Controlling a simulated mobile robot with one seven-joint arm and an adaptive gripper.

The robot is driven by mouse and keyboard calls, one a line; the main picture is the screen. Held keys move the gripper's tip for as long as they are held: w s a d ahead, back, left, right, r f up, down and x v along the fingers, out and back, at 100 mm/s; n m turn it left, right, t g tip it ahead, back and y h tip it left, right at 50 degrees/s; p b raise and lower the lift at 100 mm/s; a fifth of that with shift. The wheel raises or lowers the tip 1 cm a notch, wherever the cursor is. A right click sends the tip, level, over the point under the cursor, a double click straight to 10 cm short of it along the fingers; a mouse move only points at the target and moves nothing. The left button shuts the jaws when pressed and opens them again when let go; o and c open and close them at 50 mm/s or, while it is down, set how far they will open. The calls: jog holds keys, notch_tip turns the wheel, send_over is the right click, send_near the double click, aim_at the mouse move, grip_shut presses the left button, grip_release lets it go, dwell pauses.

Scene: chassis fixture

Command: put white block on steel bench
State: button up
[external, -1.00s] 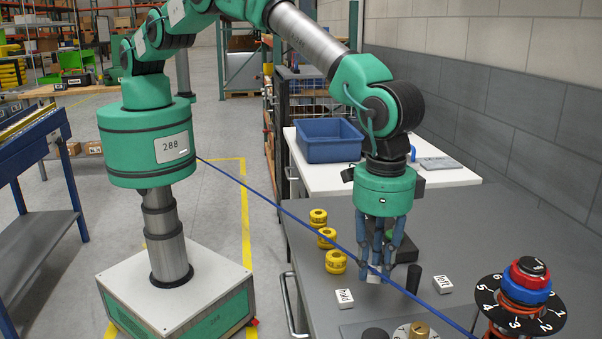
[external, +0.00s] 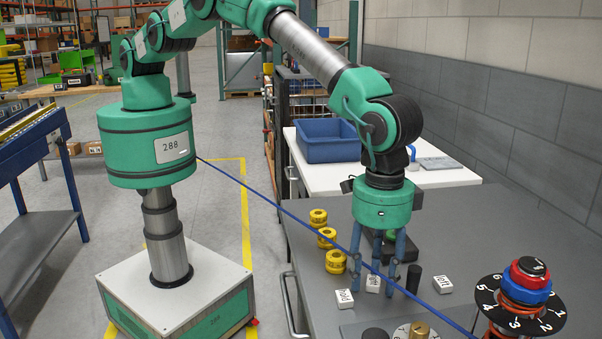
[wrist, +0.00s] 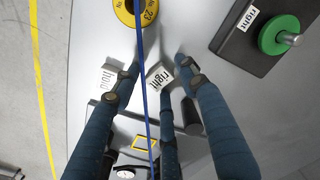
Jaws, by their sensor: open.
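A small white block (external: 373,284) rests on the grey bench top (external: 460,225). Two similar white blocks lie on the same bench: "hold" (external: 344,298) to the left and "left" (external: 443,285) to the right.
Yellow rings (external: 327,238) stand left of the gripper. A black cylinder (external: 413,279) is close on its right. A dial stack (external: 522,305) stands at the front right. A blue cable crosses the external view. A blue bin (external: 327,141) sits on the white table behind.

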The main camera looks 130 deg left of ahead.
aim_at(374, 279)
notch_tip(374, 279, up, 12)
jog(key=shift+r, duration=0.15)
dwell(0.7)
dwell(0.5)
